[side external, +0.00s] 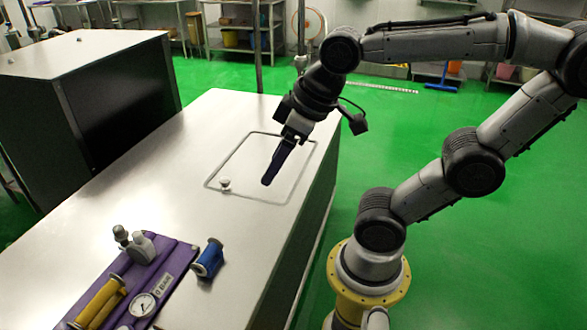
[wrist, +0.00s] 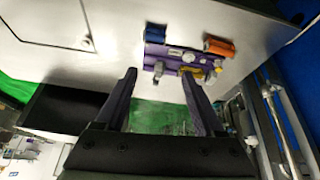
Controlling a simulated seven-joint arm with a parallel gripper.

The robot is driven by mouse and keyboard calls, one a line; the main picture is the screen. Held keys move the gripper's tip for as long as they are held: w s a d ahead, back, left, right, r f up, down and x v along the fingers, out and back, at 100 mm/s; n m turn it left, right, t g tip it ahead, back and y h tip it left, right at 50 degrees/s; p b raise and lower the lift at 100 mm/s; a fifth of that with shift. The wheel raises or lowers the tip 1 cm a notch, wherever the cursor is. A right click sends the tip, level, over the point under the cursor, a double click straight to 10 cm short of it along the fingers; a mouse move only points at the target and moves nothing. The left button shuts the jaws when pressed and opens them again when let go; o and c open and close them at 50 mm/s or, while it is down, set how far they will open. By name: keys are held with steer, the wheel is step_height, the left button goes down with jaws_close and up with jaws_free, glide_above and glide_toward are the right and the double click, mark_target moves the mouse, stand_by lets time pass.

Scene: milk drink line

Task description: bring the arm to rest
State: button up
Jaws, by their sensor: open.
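My gripper (side external: 268,180) hangs over the marked rectangle on the white table (side external: 180,150), empty and tilted. In the side view its dark purple fingers overlap edge-on. In the wrist view my gripper (wrist: 159,78) shows its two fingers spread wide with nothing between them. The fingertips look to be above the table top, though the exact height is hard to tell.
A purple panel (side external: 185,262) with a gauge, grey valve and yellow cylinder (side external: 100,304) lies at the table's near end. A blue spool (side external: 208,259) sits beside it. A small white knob (side external: 225,184) is at the rectangle's edge. A large dark-sided box (side external: 125,105) stands left.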

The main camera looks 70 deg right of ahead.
steer(key=s, duration=0.1)
steer(key=s+f, duration=0.1)
steer(key=s+m, duration=0.1)
steer(key=shift+d+f, duration=0.3)
steer(key=shift+f, duration=0.1)
